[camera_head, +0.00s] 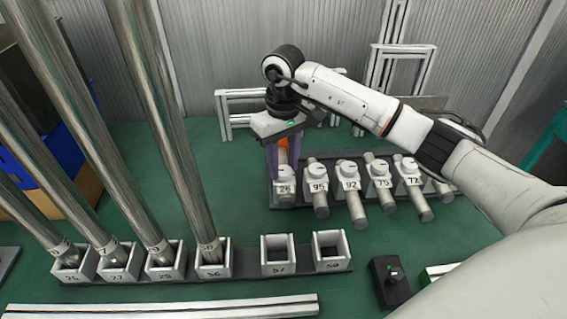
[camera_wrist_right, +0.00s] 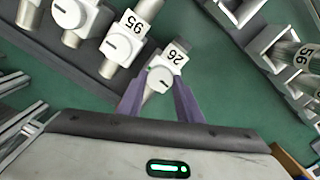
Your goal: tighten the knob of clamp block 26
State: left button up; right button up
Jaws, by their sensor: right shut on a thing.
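Clamp block 26 (camera_head: 284,189) is a small white block at the left end of a row of numbered clamp blocks. It also shows in the right wrist view (camera_wrist_right: 177,57), with its number plate upside down. Its round white knob (camera_wrist_right: 160,77) lies between the purple fingers of my right gripper (camera_head: 283,168). The right gripper (camera_wrist_right: 158,88) comes down from above and is shut on the knob. In the head view the fingers partly cover the knob, and its mark is hard to read. My left gripper is not in view.
Clamp block 95 (camera_head: 318,187) stands close on the right, with several more beyond on a dark rail. Tall silver tubes (camera_head: 168,130) stand in numbered holders at the left. Empty holder 57 (camera_head: 276,269) and a dark box with a small knob (camera_head: 389,284) are in front.

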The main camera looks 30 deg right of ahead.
jog(key=m+b, duration=0.1)
jog(key=m, duration=0.7)
jog(key=shift+d+m+b, duration=0.1)
jog(key=shift+m+b, duration=0.2)
jog(key=m, duration=0.4)
jog(key=shift+m, duration=0.3)
jog(key=m, duration=0.9)
jog(key=shift+s, duration=0.1)
jog(key=m, duration=0.4)
jog(key=shift+m, duration=0.3)
jog(key=m, duration=0.4)
jog(key=shift+r+p, duration=0.1)
jog(key=shift+p, duration=0.2)
jog(key=shift+m, duration=2.1)
